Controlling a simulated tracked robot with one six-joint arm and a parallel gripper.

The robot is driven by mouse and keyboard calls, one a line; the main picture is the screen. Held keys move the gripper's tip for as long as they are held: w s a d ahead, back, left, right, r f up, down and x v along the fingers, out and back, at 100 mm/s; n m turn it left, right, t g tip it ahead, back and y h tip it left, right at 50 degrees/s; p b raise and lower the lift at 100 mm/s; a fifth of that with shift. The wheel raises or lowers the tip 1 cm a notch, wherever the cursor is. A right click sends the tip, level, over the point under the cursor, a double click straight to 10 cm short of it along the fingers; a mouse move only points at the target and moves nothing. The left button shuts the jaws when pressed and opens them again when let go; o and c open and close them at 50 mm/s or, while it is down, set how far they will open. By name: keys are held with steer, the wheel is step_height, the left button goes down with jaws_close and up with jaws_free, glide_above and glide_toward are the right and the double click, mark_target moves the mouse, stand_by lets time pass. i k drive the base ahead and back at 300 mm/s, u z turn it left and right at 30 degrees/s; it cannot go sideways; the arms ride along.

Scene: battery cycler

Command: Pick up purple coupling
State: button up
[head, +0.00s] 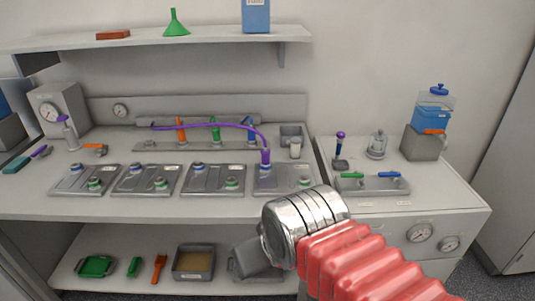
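A purple coupling (265,157) stands upright on the rightmost of the flat grey modules on the bench. A purple hose (215,126) arches from it leftward to the rack at the back. My arm, with red bellows and a ribbed metal joint, reaches in from the lower right, in front of the bench and to the right of and below the coupling. My gripper's fingers cannot be made out. A dark grey block below the metal joint may be part of the gripper or a thing on the lower shelf. The coupling stands clear of my arm in this view.
Other grey modules (147,180) with round fittings stand to the left. Behind them, a rack (155,145) holds orange, green and blue upright parts. An upper shelf (100,42) overhangs the back. A side cabinet (430,192) adjoins at right.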

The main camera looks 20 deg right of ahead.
mark_target(265, 153)
steer(key=i, duration=0.85)
steer(key=u, duration=0.05)
